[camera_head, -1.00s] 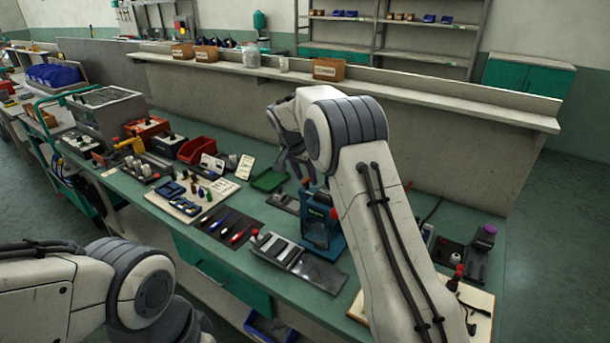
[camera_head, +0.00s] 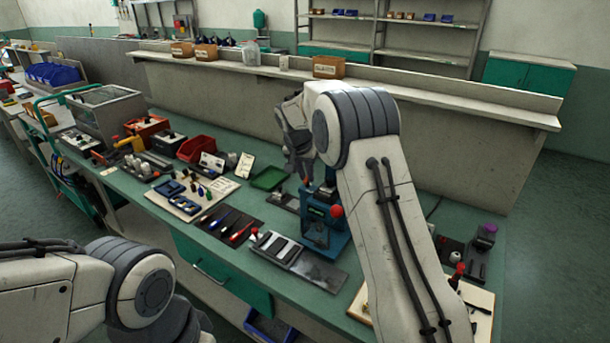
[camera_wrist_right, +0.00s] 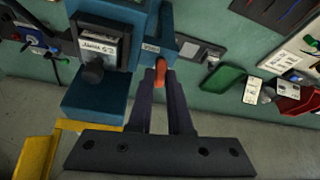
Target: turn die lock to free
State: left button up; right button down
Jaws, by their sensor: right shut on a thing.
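A blue press (camera_head: 318,232) stands on the green bench, partly hidden behind my right arm. In the right wrist view the blue press body (camera_wrist_right: 95,98) carries a black knob and a small label plate. A small orange-red lever, which looks like the die lock (camera_wrist_right: 159,68), sits at its side by a small label. My right gripper (camera_wrist_right: 161,76) is shut on this lever, with one dark finger on each side. In the head view the right gripper (camera_head: 303,176) is at the back of the press. My left gripper is out of view; only its arm shows.
A red ball knob (camera_head: 337,210) is on the press beside my right arm. A grey plate fixture (camera_head: 283,250) lies in front left. A green tray (camera_head: 269,178), a red bin (camera_head: 195,148) and a dark screwdriver mat (camera_head: 216,217) are further left. Small fixtures stand at the right end.

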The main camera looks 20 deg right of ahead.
jog(key=n, duration=0.1)
jog(key=n+y, duration=0.1)
jog(key=shift+s+d+r+n+p, duration=0.1)
jog(key=shift+s+d+n+p, duration=0.1)
jog(key=shift+n+p, duration=0.2)
jog(key=n+y+p, duration=0.1)
jog(key=n, duration=0.2)
jog(key=shift+d+t, duration=0.1)
jog(key=shift+t, duration=0.3)
jog(key=shift+d+n+y+p, duration=0.15)
jog(key=shift+n+y, duration=0.25)
jog(key=shift+n, duration=0.55)
jog(key=shift+n+y+p, duration=0.15)
jog(key=shift+n+y, duration=0.25)
jog(key=shift+n, duration=0.55)
jog(key=c, duration=0.8)
grip_release()
jog(key=shift+c, duration=0.2)
